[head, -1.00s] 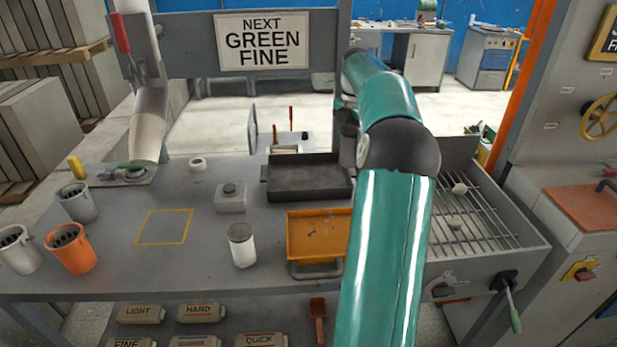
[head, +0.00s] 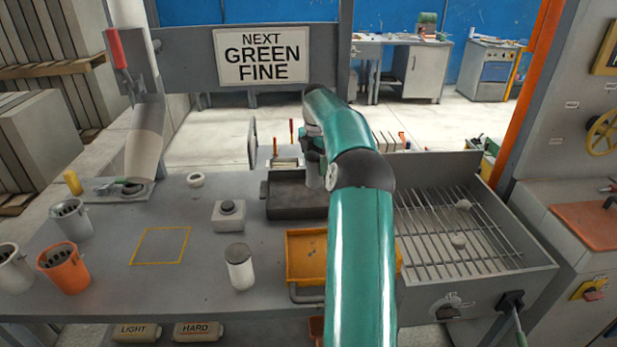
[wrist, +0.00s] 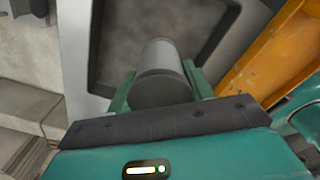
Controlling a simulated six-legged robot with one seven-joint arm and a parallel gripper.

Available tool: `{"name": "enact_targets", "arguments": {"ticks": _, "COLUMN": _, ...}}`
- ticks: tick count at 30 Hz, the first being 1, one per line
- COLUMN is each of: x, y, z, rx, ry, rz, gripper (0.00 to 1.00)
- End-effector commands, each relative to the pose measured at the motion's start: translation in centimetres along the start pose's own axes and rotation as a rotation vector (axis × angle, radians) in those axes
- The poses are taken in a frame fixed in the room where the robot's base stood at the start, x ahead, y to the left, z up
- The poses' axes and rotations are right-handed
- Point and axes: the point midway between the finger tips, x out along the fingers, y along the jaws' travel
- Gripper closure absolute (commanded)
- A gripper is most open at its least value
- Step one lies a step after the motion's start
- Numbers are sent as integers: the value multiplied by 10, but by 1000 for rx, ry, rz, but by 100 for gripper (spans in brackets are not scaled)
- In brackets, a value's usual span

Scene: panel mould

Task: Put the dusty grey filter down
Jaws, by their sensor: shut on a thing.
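The dusty grey filter is a plain grey cylinder (wrist: 158,62) in the wrist view, between the green fingers of my gripper (wrist: 160,88). My gripper is shut on it. In the head view my gripper (head: 315,160) is over the right part of the dark tray (head: 285,208), with a bit of the grey filter (head: 314,178) showing below it. The tray's dark floor and lighter rim show behind the filter in the wrist view. I cannot tell how far the filter is above the tray.
An orange tray (head: 306,284) stands in front of the dark one. A barred grate (head: 430,235) with small lumps is to the right. A white jar (head: 240,270), a grey block with a button (head: 229,222) and a yellow-outlined square (head: 160,262) lie left.

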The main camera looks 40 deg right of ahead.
Motion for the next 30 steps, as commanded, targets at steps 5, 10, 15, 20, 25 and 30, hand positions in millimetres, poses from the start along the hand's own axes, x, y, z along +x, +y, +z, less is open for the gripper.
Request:
{"name": "enact_targets", "arguments": {"ticks": 5, "x": 18, "y": 16, "z": -4, "rx": -1, "ry": -2, "rz": 2, "gripper": 80}}
{"name": "enact_targets", "arguments": {"ticks": 10, "x": 31, "y": 26, "z": -6, "rx": 0, "ry": 0, "rz": 1, "gripper": 80}}
{"name": "enact_targets", "arguments": {"ticks": 15, "x": 56, "y": 25, "z": -6, "rx": 1, "ry": -1, "rz": -1, "gripper": 80}}
{"name": "enact_targets", "arguments": {"ticks": 20, "x": 60, "y": 26, "z": -6, "rx": 0, "ry": -3, "rz": 3, "gripper": 80}}
{"name": "enact_targets", "arguments": {"ticks": 25, "x": 61, "y": 26, "z": -6, "rx": 0, "ry": -3, "rz": 2, "gripper": 80}}
{"name": "enact_targets", "arguments": {"ticks": 30, "x": 63, "y": 26, "z": -6, "rx": 0, "ry": -2, "rz": 1, "gripper": 35}}
